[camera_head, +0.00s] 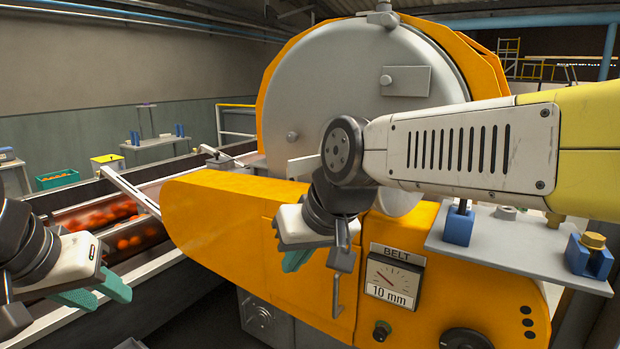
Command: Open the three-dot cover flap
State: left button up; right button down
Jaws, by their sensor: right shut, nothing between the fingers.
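Three dark dots (529,322) sit in a column at the right end of the orange machine housing (225,225). I cannot make out the outline of a flap beside them. A grey hooked handle (337,296) hangs on the housing front, left of the BELT gauge (394,280). My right gripper (296,262) is shut and empty in front of the orange front, just left of the handle; its wrist hides part of the housing. I cannot tell whether it touches anything. My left gripper (98,294) is at the lower left, open and empty, far from the dots.
A grey shelf (480,245) with blue clamps (589,257) juts out at the right, below my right forearm. A large round grey cover (330,90) rises behind. A conveyor with oranges (125,238) lies at the left. Knobs (381,331) sit below the gauge.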

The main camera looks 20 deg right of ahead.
aim_at(402, 80)
jog(key=z, duration=1.55)
